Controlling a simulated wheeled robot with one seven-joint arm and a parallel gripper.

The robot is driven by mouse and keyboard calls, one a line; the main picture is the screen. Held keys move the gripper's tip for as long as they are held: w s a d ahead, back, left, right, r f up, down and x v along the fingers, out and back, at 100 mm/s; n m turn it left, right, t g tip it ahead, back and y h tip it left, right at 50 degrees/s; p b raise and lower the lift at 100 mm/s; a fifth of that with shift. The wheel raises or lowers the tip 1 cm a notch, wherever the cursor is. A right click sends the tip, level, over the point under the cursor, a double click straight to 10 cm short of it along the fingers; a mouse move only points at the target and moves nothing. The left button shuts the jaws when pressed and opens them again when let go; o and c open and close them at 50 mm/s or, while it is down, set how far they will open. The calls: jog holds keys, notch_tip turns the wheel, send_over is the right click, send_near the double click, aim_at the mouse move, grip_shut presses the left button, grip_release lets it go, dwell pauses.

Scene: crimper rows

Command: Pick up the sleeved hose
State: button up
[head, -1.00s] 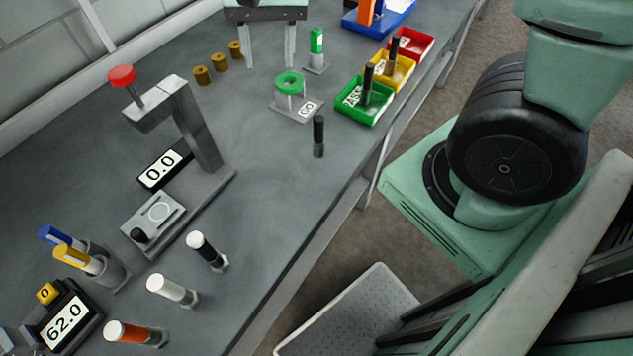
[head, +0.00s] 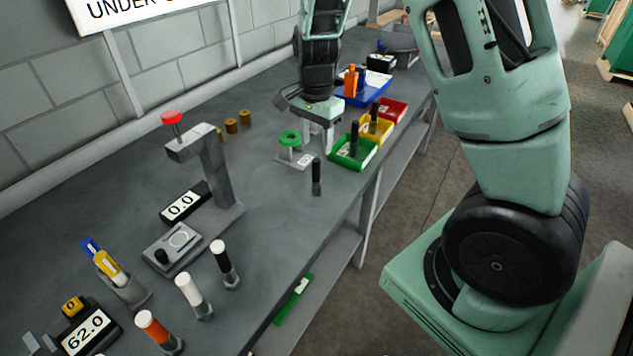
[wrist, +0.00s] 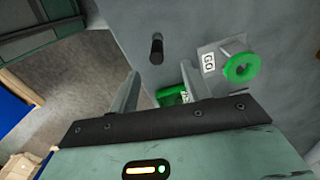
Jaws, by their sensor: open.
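A black hose piece (head: 316,177) stands upright alone near the bench's front edge, with a greyer lower end; I take it as the sleeved hose. In the wrist view this hose piece (wrist: 157,48) shows its round dark end, beyond the fingertips and apart from them. My gripper (head: 318,148) is open and empty, above the bench behind the hose piece, beside the green tray. In the wrist view my gripper (wrist: 160,84) has its two fingers apart with nothing between them.
A green ring gauge (head: 290,138) marked GO stands left of my gripper. Green (head: 338,161), yellow (head: 385,138) and red (head: 402,110) trays line the right edge. A press (head: 205,160), display (head: 88,330) and several upright pieces fill the near left.

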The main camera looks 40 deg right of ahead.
send_over(316, 180)
jog(key=w+d, duration=0.1)
notch_tip(316, 180, down, 5)
jog(key=shift+w+r, duration=0.1)
jog(key=shift+w, duration=0.05)
jog(key=shift+s+a+f+p, duration=0.15)
jog(key=shift+f+p, duration=0.3)
jog(key=shift+f, duration=0.9)
jog(key=shift+s+d+f+p, duration=0.1)
jog(key=shift+f+p, duration=0.3)
jog(key=shift+f, duration=0.95)
jog(key=shift+c, duration=0.3)
grip_shut()
